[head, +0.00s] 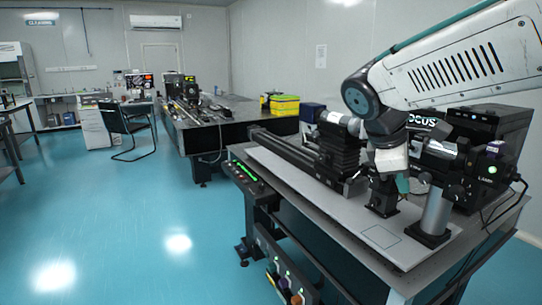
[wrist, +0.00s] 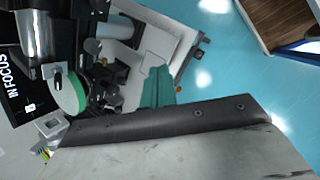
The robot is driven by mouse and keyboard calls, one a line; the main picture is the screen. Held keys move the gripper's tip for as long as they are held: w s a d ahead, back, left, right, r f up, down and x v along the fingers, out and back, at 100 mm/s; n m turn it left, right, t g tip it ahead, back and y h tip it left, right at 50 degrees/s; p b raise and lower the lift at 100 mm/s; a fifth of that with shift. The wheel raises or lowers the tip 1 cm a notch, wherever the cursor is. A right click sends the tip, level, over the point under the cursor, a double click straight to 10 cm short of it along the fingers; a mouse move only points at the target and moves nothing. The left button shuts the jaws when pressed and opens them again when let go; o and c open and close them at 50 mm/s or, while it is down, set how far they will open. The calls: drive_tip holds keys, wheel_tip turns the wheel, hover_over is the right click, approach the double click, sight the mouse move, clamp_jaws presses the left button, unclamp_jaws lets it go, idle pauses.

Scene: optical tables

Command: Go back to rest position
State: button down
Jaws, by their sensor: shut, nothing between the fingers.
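My white arm reaches in from the upper right of the head view and bends down over the near optical table (head: 455,243). My gripper (head: 402,185) points down among the optics on this table, and its teal fingertips are partly hidden by nearby parts. In the wrist view the teal fingers of my gripper (wrist: 158,88) are together, with nothing held between them. Whether they touch any of the parts close by cannot be told.
A silver post (head: 437,212) stands close right of my gripper. A black stage (head: 340,150) is to its left, a black box (head: 490,130) behind. A second table (head: 230,108) with a yellow case (head: 284,105) and a chair (head: 130,125) stand further back. The blue floor at left is clear.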

drive_tip(key=s+f+m+y, duration=0.3)
drive_tip(key=s+m, duration=0.3)
drive_tip(key=s, duration=0.5)
drive_tip(key=s+f+m+y, duration=0.2)
drive_tip(key=s+f+m, duration=0.3)
drive_tip(key=s, duration=0.7)
drive_tip(key=shift+m+y, duration=0.4)
drive_tip(key=shift+m, duration=0.3)
drive_tip(key=shift+s, duration=0.1)
